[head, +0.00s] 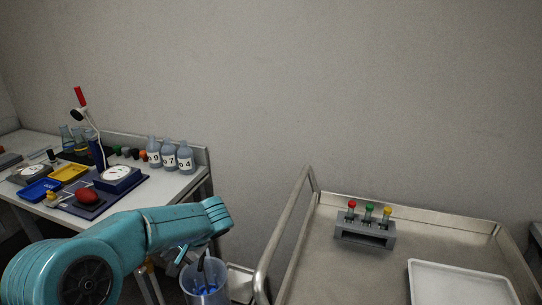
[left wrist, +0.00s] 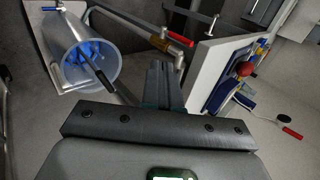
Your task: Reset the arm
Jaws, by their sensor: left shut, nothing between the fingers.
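My left arm comes in from the lower left in the head view and reaches toward the gap between the bench and the cart. My left gripper (left wrist: 163,72) shows in the left wrist view with its dark fingers together and nothing between them. In the head view it is mostly hidden below the teal wrist. A clear bin (left wrist: 68,66) with blue contents and a dark stick is beside the fingers in the wrist view. The bin (head: 205,287) also shows just below the wrist in the head view. My right gripper is out of sight.
A white bench (head: 172,187) at left holds bottles, trays, a red object (head: 87,196) and dial instruments. A metal cart (head: 325,262) at right carries a grey rack (head: 364,235) with three coloured-cap tubes and a white tray (head: 460,284). The wall behind is bare.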

